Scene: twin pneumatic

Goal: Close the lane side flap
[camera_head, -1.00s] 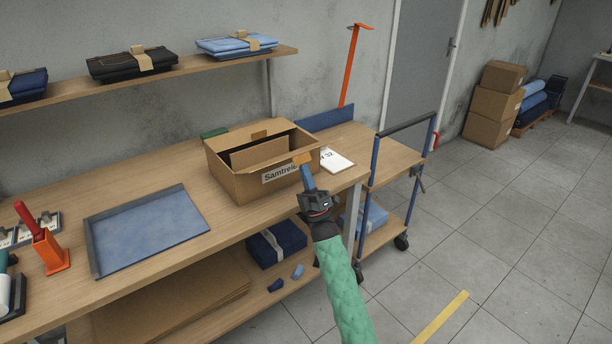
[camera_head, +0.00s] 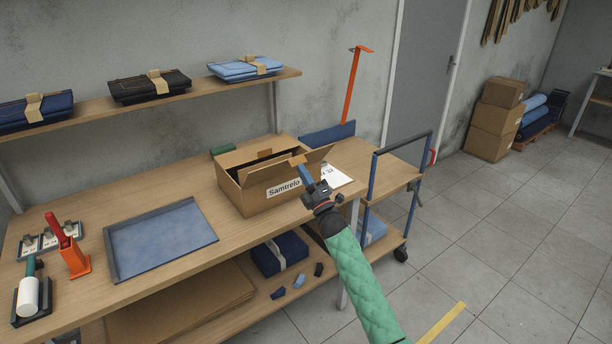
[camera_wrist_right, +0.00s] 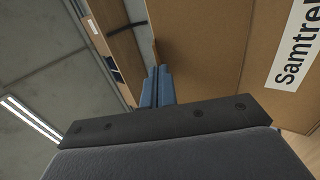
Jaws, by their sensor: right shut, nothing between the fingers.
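The open cardboard box (camera_head: 228,190) with a "Samtrelo" label stands on the workbench. In the head view a flap (camera_head: 320,156) sticks up and outward at its right end, and a small tan tab shows beside it. My right gripper (camera_head: 304,174) is shut and empty, its blue fingers at the box's right front corner by this flap. In the right wrist view the blue fingertips (camera_wrist_right: 157,85) are close against the cardboard (camera_wrist_right: 200,45); I cannot tell whether they touch. Part of the box's inside is hidden. My left gripper is out of view.
A white sheet (camera_head: 337,175) lies right of the box. A blue trolley (camera_head: 375,190) stands at the bench's right end. A blue tray (camera_head: 160,240) lies to the left. A shelf (camera_head: 190,92) with folded jeans runs above.

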